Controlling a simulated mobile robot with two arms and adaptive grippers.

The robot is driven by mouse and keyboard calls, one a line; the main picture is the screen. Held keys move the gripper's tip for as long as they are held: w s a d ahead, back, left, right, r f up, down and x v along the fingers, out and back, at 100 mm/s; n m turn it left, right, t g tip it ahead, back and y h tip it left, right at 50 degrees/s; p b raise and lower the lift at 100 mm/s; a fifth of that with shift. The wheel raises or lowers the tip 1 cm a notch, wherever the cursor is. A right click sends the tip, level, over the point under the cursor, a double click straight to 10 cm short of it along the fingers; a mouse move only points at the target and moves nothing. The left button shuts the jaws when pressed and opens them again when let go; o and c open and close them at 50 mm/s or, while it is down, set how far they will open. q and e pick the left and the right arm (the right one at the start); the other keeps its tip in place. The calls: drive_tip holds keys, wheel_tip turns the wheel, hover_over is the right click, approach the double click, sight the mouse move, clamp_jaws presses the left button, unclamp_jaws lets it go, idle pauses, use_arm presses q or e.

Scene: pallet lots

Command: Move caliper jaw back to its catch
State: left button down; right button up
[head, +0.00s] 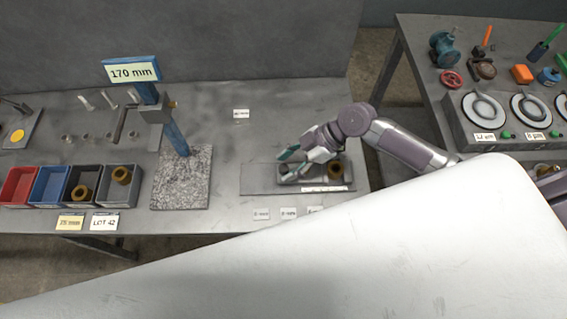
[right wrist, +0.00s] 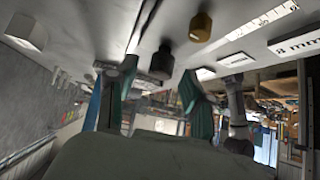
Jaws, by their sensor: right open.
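The caliper fixture is a long grey plate (head: 256,181) at the right end of the bench, with a dark raised bed on it. A brass ring-shaped part (head: 335,170) stands at the bed's right end; a brass part also shows in the right wrist view (right wrist: 200,27). My right gripper (head: 287,166) is open over the bed's left part, left of the brass part. In the right wrist view its teal fingers (right wrist: 158,92) stand apart, with a dark round knob (right wrist: 162,62) between and beyond their tips. I cannot tell contact. The jaw and catch cannot be made out clearly.
A height gauge with a 170 mm sign (head: 133,72) stands on a speckled slab (head: 181,194). Red, blue and dark bins (head: 52,186) line the left, two with brass parts. A second table (head: 415,50) holds dial fixtures. A white surface (head: 400,245) hides the bench's front right.

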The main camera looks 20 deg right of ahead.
drive_tip(key=shift+x, duration=0.95)
clamp_jaws()
